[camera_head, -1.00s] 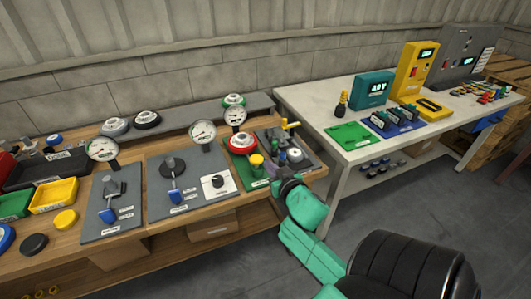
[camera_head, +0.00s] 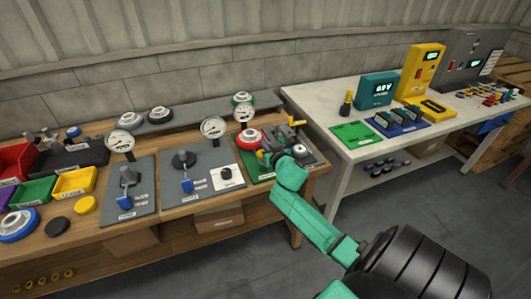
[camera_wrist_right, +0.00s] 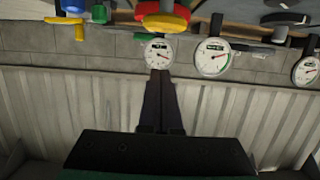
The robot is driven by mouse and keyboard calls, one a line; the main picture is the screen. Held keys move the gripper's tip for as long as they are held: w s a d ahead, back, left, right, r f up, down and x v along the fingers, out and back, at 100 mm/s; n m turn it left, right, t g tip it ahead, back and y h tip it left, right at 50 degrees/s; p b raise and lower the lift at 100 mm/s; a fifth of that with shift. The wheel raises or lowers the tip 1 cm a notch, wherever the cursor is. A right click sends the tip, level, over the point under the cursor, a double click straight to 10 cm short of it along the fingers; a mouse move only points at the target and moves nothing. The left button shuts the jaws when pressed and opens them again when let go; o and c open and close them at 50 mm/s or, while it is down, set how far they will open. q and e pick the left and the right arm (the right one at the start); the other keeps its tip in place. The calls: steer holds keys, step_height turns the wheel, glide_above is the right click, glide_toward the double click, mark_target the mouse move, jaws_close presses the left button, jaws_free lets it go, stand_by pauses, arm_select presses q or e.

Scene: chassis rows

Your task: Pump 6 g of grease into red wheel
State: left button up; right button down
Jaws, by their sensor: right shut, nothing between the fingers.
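The red wheel (camera_head: 248,139), with a pale hub, sits on the green station plate (camera_head: 254,172) at the right end of the wooden bench in the head view. A round gauge (camera_head: 243,112) stands behind it. A yellow knob (camera_head: 265,160) in front of the wheel is partly hidden by my right gripper (camera_head: 271,153). That gripper is over the plate, close to the knob; I cannot tell whether it touches. In the upside-down right wrist view, its fingers (camera_wrist_right: 160,76) are shut and empty, below the red wheel (camera_wrist_right: 163,20). My left gripper is not in view.
A yellow-handled fixture (camera_head: 297,123) stands right of the wheel, behind my wrist. Grey station plates (camera_head: 212,185) with gauges and blue levers lie to the left. Coloured bins (camera_head: 75,183) are farther left. The white table (camera_head: 320,101) stands to the right.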

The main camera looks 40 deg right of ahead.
step_height(320, 180, down, 3)
steer(key=shift+s+f, duration=0.1)
steer(key=shift+f, duration=0.05)
steer(key=shift+s+a+f, duration=0.1)
steer(key=shift+a+f, duration=0.05)
steer(key=shift+f, duration=0.1)
steer(key=shift+f+b, duration=0.1)
steer(key=shift+b, duration=0.2)
